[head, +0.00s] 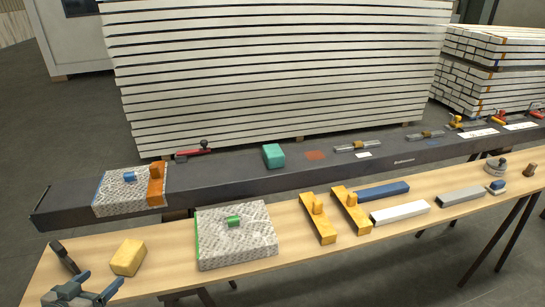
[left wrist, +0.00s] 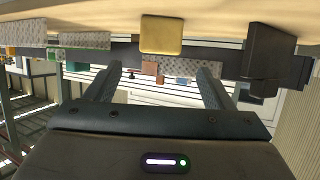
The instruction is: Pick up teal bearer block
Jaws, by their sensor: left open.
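The teal bearer block (head: 273,156) rests on the long dark beam, near its middle in the head view, with bare beam on both sides. My left gripper (head: 99,284) is low in the left corner of the head view, near the bench's front edge and far from the teal block. In the left wrist view its two fingers (left wrist: 158,72) stand wide apart with nothing held between them. My right gripper is not in view.
A yellow block (head: 128,257) and a dark tool (head: 64,257) lie on the wooden bench (head: 170,265) near my left gripper. A speckled slab (head: 236,243) and orange-yellow pieces (head: 319,218) lie farther right. A red-handled tool (head: 194,152) lies on the beam (head: 225,171) left of the teal block.

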